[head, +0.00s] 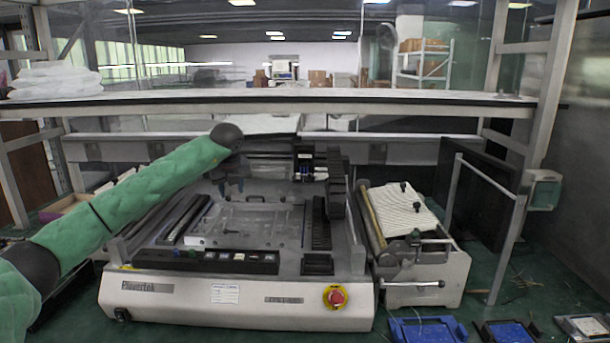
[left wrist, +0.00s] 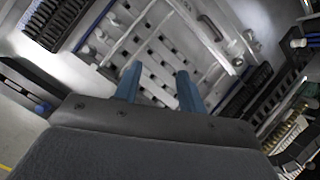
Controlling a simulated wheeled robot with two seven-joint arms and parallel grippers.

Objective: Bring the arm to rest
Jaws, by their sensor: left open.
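My left arm in its green sleeve (head: 135,195) comes in from the left and reaches over the machine (head: 235,290). My left gripper (head: 231,187) hangs below the dark wrist joint, above the back left of the machine's bed. In the left wrist view its two blue fingers (left wrist: 159,88) stand apart with nothing between them. Below them is the slotted metal plate (left wrist: 120,45) of the machine; the exact gap to it is hard to judge. My right gripper is in neither view.
A shelf (head: 330,103) spans the back above the machine. A red emergency button (head: 336,297) is on the machine's front right. A smaller white unit (head: 425,275) stands to its right. Blue trays (head: 428,331) lie at the lower right.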

